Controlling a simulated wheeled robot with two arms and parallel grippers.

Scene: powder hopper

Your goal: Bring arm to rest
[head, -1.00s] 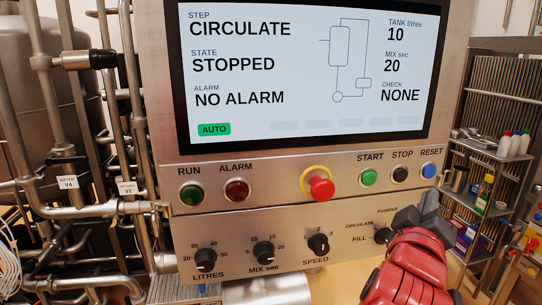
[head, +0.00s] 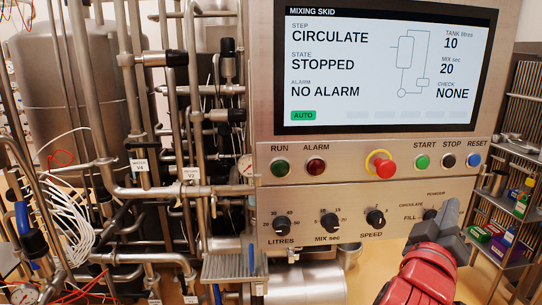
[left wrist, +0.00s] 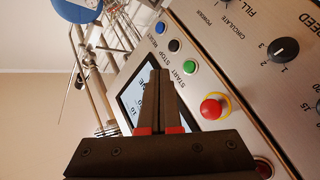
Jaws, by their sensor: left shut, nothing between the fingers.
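My left gripper (head: 450,208) is shut and empty. In the head view it is at the lower right, in front of the panel, with its red wrist below it. Its tip is just right of the FILL/CIRCULATE/POWDER selector knob (head: 430,214) and below the STOP button (head: 448,160). Whether it touches the panel cannot be told. In the left wrist view the closed fingers (left wrist: 160,80) point up the picture, over the tilted control panel (left wrist: 232,75). My right gripper is not in view.
The screen (head: 385,65) reads CIRCULATE, STOPPED, NO ALARM. A red emergency button (head: 385,168) sticks out of the panel. Steel pipes and valves (head: 137,100) crowd the left. A shelf rack (head: 510,150) with boxes stands at the right. A pale wall (left wrist: 40,100) shows in the wrist view.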

